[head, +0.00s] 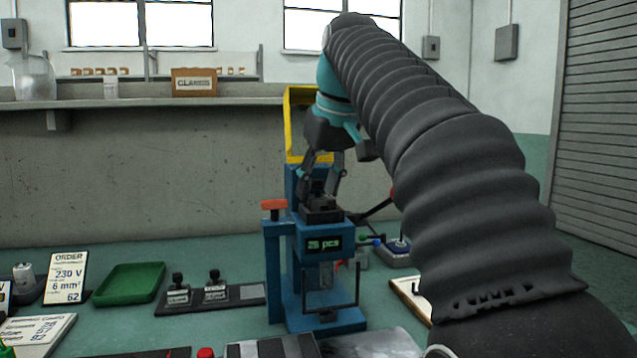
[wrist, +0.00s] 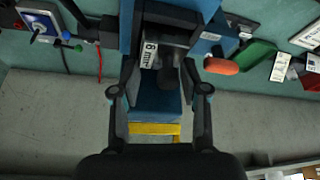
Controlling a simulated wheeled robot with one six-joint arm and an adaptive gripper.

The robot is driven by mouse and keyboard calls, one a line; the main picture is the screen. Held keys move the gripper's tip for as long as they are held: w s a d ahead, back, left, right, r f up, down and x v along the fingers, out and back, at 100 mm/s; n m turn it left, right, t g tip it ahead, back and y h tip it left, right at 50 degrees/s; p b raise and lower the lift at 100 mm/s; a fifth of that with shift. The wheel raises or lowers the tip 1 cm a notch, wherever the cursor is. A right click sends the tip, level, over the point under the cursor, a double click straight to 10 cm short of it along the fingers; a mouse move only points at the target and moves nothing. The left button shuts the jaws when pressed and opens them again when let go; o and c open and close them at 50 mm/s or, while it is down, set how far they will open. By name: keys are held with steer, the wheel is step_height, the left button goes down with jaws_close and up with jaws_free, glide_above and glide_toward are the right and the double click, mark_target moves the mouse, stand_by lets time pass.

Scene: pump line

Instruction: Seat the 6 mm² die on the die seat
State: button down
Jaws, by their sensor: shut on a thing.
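The blue press (head: 325,268) stands in the middle of the head view, with a small display reading about "25 pcs". My gripper (head: 321,197) points down at the top of the press, where the die seat lies. In the wrist view my gripper (wrist: 162,80) is shut on the die (wrist: 150,54), a dark block with a black knob and a white label with "mm" on it. The die is at the seat, lined up with the press top. The seat is mostly hidden by the die and fingers, and I cannot tell whether the die rests fully on it.
A dark rack (head: 248,294) left of the press holds two knobbed dies and has a free place at its right. A red-orange handle (head: 273,204) sits beside the press top.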

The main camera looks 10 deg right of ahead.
steer(key=shift+f, duration=0.3)
stand_by(0.6)
steer(key=shift+c, duration=1.7)
jaws_free()
